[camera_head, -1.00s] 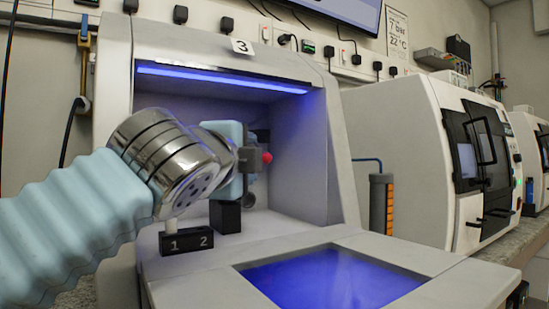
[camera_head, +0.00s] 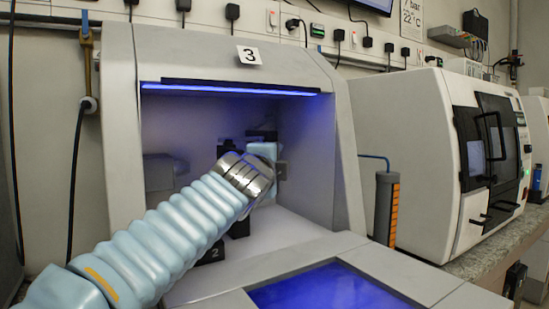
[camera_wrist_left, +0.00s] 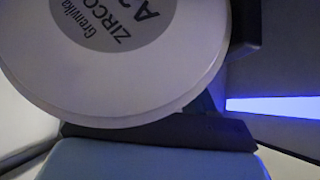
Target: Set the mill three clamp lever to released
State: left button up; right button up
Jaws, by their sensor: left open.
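Mill three (camera_head: 118,150) is the grey open-fronted machine with the label 3 (camera_head: 248,55) on top. My left arm reaches into its lit chamber. My left gripper (camera_head: 274,165) is open at its end, deep in the chamber, and its fingers are mostly hidden behind the wrist. The clamp lever and its red knob do not show in the head view now. In the left wrist view a white disc (camera_wrist_left: 165,75) with a grey printed label fills the upper left, very close to the gripper. Part of my light blue gripper (camera_wrist_left: 150,160) shows below it. My right gripper is not in view.
A black block marked 2 (camera_head: 212,251) sits on the chamber floor, partly behind my arm. A grey cylinder (camera_head: 160,171) is at the chamber's left. The chamber walls stand close on both sides. A blue-lit panel (camera_head: 335,288) lies in front. Another white machine (camera_head: 405,140) stands at right.

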pick_arm(q)
grip_shut()
jog(key=p, duration=0.1)
jog(key=r+n+g+p, duration=0.1)
jog(key=shift+s+r+p, duration=0.2)
jog(key=shift+r+p, duration=0.1)
jog(key=shift+s+d+r+n+g, duration=0.1)
jog(key=shift+n+g, duration=0.2)
jog(key=shift+n, duration=0.1)
jog(key=shift+s+d+r+n+g, duration=0.15)
jog(key=shift+r+n+g, duration=0.25)
jog(key=shift+r+g, duration=0.15)
jog(key=shift+s+d+r+n+g, duration=0.1)
jog(key=shift+r+n+g, duration=0.3)
jog(key=shift+g, duration=0.25)
